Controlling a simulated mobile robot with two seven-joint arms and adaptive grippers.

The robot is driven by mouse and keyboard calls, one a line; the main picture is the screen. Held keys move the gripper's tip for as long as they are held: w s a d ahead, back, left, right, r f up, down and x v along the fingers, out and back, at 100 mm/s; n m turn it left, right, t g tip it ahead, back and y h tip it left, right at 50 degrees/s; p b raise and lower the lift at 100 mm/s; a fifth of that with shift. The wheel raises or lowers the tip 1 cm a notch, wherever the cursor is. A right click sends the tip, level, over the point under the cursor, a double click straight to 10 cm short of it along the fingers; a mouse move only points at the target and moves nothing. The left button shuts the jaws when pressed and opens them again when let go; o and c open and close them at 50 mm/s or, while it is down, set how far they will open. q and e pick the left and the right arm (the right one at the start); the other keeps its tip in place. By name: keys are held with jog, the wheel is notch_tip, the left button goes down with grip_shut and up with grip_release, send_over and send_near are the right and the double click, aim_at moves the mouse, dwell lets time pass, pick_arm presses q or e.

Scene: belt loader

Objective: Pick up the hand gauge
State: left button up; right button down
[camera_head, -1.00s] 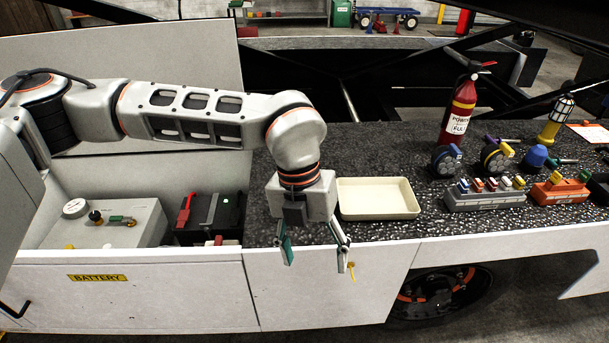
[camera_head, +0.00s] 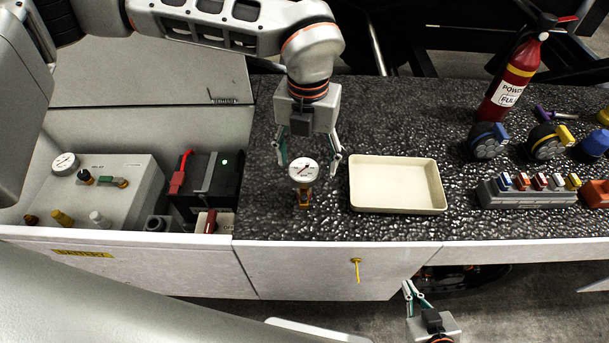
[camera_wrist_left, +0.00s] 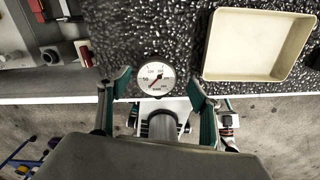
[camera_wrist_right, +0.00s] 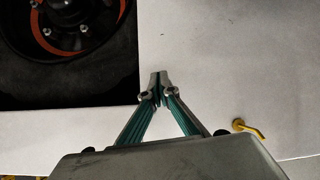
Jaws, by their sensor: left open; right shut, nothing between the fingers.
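The hand gauge (camera_head: 304,172) has a round white dial on a short brassy stem and stands on the dark speckled counter, left of the tray. My left gripper (camera_head: 309,160) is open, with its fingers on either side of the dial in the head view. In the left wrist view the gauge (camera_wrist_left: 155,76) shows between and just beyond the open fingertips (camera_wrist_left: 160,80); I cannot tell whether they touch it. My right gripper (camera_head: 411,288) is low in front of the counter. In the right wrist view its fingertips (camera_wrist_right: 159,80) are together and empty, facing the white panel.
A cream tray (camera_head: 397,209) lies right of the gauge. A fire extinguisher (camera_head: 511,75), reels and a block of coloured switches (camera_head: 527,199) stand further right. A battery (camera_head: 205,180) and a grey box with another dial (camera_head: 105,185) sit in the left bay.

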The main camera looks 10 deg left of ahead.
aim_at(304, 168)
pick_arm(q)
jog(key=f, duration=0.4)
jog(key=shift+s+a+f+p, duration=0.15)
jog(key=shift+s+a+p, duration=0.15)
jog(key=shift+p, duration=0.05)
pick_arm(e)
jog(key=shift+w+r, duration=0.4)
jog(key=shift+r, duration=0.45)
pick_arm(q)
jog(key=shift+f, duration=0.4)
pick_arm(e)
jog(key=shift+w+r, duration=0.1)
jog(key=shift+w, duration=0.05)
pick_arm(q)
jog(key=c, duration=1.5)
pick_arm(e)
jog(key=shift+f, duration=0.2)
pick_arm(q)
jog(key=shift+w, duration=0.1)
jog(key=shift+c, duration=0.3)
pick_arm(e)
jog(key=shift+f, duration=0.1)
pick_arm(q)
jog(key=shift+r, duration=0.15)
